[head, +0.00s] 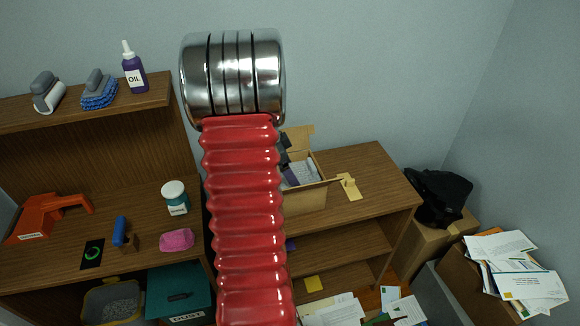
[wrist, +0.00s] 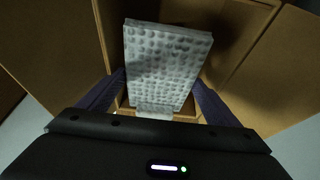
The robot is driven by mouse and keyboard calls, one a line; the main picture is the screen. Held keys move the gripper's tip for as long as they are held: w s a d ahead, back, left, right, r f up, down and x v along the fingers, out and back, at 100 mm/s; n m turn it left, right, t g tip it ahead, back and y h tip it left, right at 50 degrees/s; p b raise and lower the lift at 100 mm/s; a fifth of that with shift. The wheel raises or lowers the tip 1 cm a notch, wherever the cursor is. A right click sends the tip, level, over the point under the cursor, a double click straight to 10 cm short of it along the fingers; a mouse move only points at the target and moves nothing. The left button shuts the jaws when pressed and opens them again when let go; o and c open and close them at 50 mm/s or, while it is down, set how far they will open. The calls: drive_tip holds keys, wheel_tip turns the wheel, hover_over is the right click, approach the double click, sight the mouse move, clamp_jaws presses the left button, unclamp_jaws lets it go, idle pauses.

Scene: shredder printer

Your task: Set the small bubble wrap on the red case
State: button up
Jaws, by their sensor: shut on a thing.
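The small bubble wrap (wrist: 168,58) is a pale grey, bumpy slab in the middle of the wrist view. My gripper (wrist: 157,82) has dark fingers on both sides of it and is shut on it. It is over an open cardboard box; whether it touches the box I cannot tell. In the head view my red ribbed arm and its metal joint hide most of my gripper and part of the box (head: 305,201). I cannot make out a clear red case; an orange-red object (head: 45,220) with a label sits on the left desk.
A pink lump (head: 177,239), a white-lidded jar (head: 175,197) and a blue-handled stamp (head: 120,233) stand on the left desk. An oil bottle (head: 134,68) is on the shelf above. A box of papers (head: 505,275) is at the right. The right desktop (head: 385,192) has bare room.

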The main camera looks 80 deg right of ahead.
drive_tip(key=shift+f, duration=0.5)
drive_tip(key=o, duration=0.9)
drive_tip(key=shift+o, duration=0.2)
drive_tip(key=shift+r, duration=0.15)
drive_tip(key=v, duration=1.3)
drive_tip(key=shift+r, duration=0.25)
